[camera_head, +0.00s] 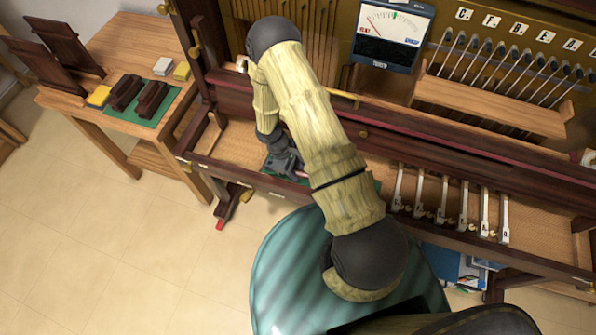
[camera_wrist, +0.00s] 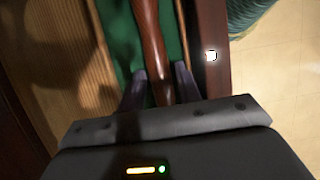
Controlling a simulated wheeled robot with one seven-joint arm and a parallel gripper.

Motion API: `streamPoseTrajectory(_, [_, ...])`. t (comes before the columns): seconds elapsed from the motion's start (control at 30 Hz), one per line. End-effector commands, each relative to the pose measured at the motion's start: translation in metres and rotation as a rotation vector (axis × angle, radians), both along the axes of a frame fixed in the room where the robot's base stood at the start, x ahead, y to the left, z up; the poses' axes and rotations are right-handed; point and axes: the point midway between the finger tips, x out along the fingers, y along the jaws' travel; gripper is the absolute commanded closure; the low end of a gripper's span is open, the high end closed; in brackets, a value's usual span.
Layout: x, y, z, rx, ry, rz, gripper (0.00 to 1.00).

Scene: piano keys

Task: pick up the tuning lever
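The tuning lever's reddish-brown wooden handle (camera_wrist: 149,40) runs from the top of the wrist view down between my fingers, over a green mat (camera_wrist: 118,35). My gripper (camera_wrist: 160,68) has its two dark fingertips apart, one on each side of the handle. The gap to the handle is small, and firm contact does not show. In the head view my gripper (camera_head: 291,169) is low over the wooden tray at the piano's front, and a small reddish bit shows beside it. My gripper and arm hide most of the lever there.
A dark red rail (camera_wrist: 214,60) runs close along the right of the handle. White key levers (camera_head: 440,200) stand in a row to the right. A meter (camera_head: 393,35) stands behind. A side table (camera_head: 120,60) at left holds dark wooden blocks on green felt.

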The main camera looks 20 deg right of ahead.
Motion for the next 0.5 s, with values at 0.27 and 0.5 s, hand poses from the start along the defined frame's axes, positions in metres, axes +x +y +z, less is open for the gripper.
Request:
streamPoseTrajectory(0.27, [0.0005, 0.0003, 0.0002, 0.000, -0.001, 0.000, 0.66])
streamPoseTrajectory(0.5, [0.0005, 0.0003, 0.0003, 0.000, -0.001, 0.000, 0.74])
